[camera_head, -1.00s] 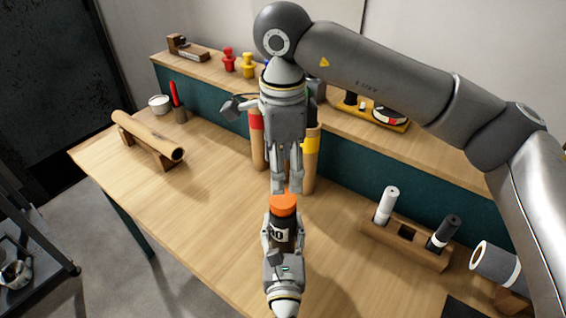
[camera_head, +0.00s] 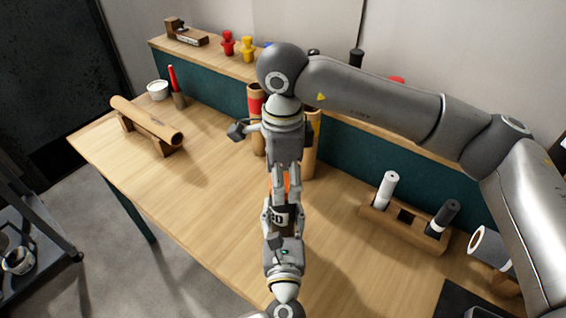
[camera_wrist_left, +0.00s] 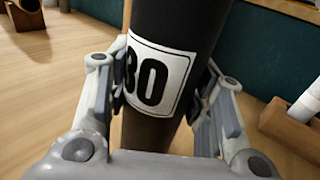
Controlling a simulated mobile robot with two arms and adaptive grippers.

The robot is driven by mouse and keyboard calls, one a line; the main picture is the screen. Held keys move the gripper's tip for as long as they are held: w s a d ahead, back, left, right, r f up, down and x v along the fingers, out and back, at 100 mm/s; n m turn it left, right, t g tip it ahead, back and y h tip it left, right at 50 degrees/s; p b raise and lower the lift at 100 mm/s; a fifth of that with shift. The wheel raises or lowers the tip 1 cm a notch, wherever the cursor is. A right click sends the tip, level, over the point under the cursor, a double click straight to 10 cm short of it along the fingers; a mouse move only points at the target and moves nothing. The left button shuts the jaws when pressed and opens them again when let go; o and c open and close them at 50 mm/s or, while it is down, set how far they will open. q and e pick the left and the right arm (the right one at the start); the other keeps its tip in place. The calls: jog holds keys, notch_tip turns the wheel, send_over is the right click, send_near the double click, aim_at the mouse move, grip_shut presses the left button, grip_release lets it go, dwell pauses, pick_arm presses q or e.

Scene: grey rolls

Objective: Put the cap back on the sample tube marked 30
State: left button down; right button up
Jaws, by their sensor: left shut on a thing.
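The sample tube (camera_head: 282,219) is dark and stands upright in the middle of the head view. Its white label reads 30 in the left wrist view (camera_wrist_left: 158,76). My left gripper (camera_head: 284,211) is shut on the tube, one finger on each side. The orange cap (camera_head: 286,183) is at the tube's top, mostly hidden by my right gripper (camera_head: 280,192). That gripper points down from above with its fingers on both sides of the cap. Whether they press on the cap cannot be seen. The seam between cap and tube is hidden.
Cardboard tubes with red (camera_head: 255,104) and yellow bands stand close behind my right gripper. A wooden rack (camera_head: 405,232) with a white and a dark roll is to the right. A brown roll (camera_head: 146,121) lies on a stand at left. The table's left-middle is clear.

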jog(key=shift+f, duration=0.3)
jog(key=c, duration=1.1)
jog(key=shift+o, duration=0.2)
jog(key=shift+m, duration=1)
jog(key=o, duration=1.2)
notch_tip(320, 180, up, 12)
jog(key=shift+r, duration=0.1)
